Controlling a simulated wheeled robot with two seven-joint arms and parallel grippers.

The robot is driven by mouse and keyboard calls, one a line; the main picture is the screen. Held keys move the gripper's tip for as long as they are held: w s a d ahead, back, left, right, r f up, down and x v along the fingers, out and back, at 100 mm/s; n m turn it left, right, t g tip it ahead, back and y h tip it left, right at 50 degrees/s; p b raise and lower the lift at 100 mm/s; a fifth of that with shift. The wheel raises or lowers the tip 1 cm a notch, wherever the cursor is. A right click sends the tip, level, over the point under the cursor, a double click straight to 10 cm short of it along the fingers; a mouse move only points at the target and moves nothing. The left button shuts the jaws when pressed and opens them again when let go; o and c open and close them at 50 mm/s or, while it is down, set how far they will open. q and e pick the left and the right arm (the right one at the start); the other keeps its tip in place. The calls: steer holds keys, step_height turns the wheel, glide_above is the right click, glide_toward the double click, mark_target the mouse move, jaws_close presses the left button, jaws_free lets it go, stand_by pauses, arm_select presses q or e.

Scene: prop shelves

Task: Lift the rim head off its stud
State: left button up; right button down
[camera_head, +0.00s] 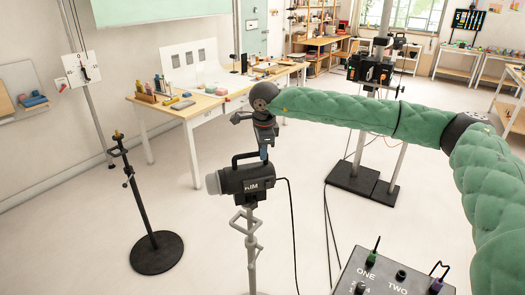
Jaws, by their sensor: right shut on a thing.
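The rim head (243,180) is a black lamp with a pale grey front facing left, a top handle and the label "RIM" on its side. It is near the middle of the view, directly above a grey stand (249,240) with a crossed-link upper part. I cannot tell whether a gap separates the head from its stud, because the joint is hidden under the head. My right gripper (264,154) comes down from above and is shut on the rear part of the head's handle. My left gripper is not in view.
A black stand (142,210) with a brass-coloured tip stands at left. A dark box (385,278) marked "ONE" and "TWO" is at the lower right, with cables nearby. Another stand with equipment (370,72) is behind my right arm. A wooden worktable (190,112) is behind; open floor lies between.

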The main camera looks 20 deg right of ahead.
steer(key=shift+w+r, duration=0.15)
steer(key=shift+r, duration=0.4)
stand_by(0.5)
steer(key=shift+w, duration=0.1)
steer(key=shift+r, duration=0.35)
stand_by(0.3)
steer(key=shift+r, duration=1.05)
